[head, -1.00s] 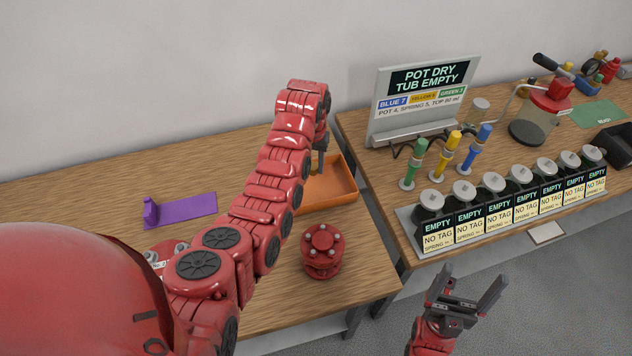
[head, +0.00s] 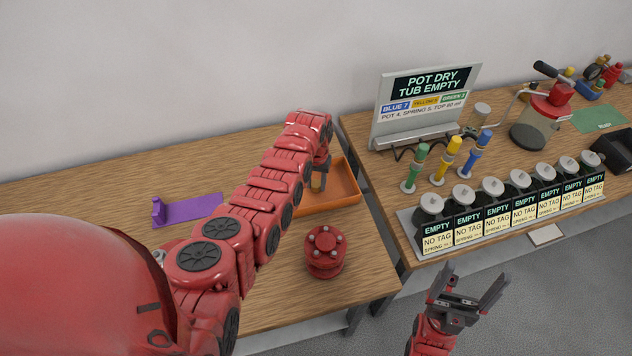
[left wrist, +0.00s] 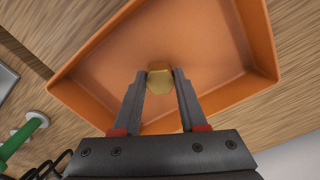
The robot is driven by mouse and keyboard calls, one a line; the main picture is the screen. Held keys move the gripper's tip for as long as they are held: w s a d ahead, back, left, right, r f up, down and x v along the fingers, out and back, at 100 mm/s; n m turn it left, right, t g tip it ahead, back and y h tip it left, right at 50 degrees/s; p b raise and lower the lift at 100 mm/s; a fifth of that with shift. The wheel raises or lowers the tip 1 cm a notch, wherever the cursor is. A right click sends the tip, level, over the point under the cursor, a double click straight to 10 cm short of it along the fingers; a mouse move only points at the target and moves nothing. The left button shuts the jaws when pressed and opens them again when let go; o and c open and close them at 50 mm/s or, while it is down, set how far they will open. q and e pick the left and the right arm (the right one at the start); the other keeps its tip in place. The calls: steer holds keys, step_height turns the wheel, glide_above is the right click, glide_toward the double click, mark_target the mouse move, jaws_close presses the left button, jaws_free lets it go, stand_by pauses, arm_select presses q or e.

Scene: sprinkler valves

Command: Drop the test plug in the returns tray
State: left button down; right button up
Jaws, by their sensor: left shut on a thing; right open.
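The test plug (left wrist: 160,82) is a small brass-coloured piece between the fingertips of my left gripper (left wrist: 160,88) in the left wrist view. That gripper is shut on it. The plug also shows in the head view (head: 316,182), below my left gripper (head: 319,172). The returns tray (head: 352,197) is a shallow orange tray on the left table. My left gripper and the plug are over the tray, with its floor (left wrist: 105,70) behind them in the wrist view. I cannot tell whether the plug touches the floor. My right gripper (head: 468,291) is open and empty, in front of the tables.
A red flanged valve (head: 325,251) stands near the tray. A purple holder (head: 188,209) lies at the left. On the right table are several black pots marked EMPTY (head: 467,222), green, yellow and blue plungers (head: 446,160) and a sign (head: 428,95).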

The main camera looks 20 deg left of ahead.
arm_select(q)
steer(key=shift+c, duration=2.2)
jaws_free()
steer(key=shift+f, duration=0.1)
